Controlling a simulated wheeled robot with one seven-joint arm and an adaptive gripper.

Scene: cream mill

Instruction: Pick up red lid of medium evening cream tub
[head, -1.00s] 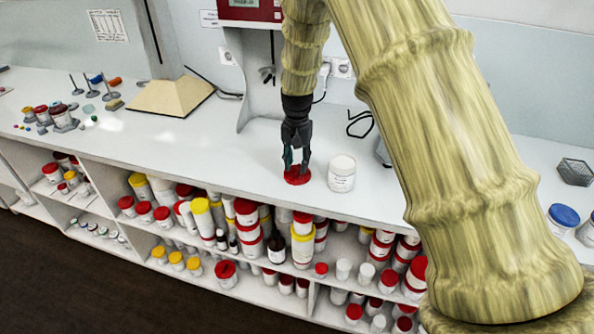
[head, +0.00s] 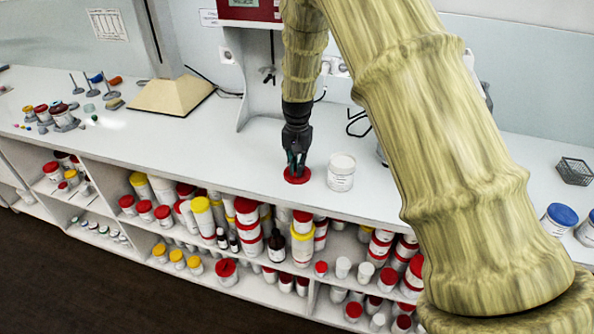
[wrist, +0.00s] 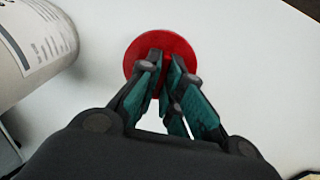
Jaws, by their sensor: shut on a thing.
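The red lid (head: 297,178) lies on the white counter at its front part, left of the open white tub (head: 341,172). My gripper (head: 297,168) points down onto the lid, and its fingers have closed together on it. In the wrist view the red lid (wrist: 160,52) shows as a round disc on the counter, with the gripper fingers (wrist: 166,75) over its near half. The part of the lid between the fingertips is hidden. The white tub (wrist: 35,45) with a printed label shows at the upper left of the wrist view, apart from the lid.
A beige stand base (head: 172,96) is on the counter to the left, with small jars (head: 60,115) farther left. A wire basket (head: 575,171) and blue-lidded tubs (head: 560,219) are at the right. Shelves below the counter hold several tubs. The counter left of the lid is clear.

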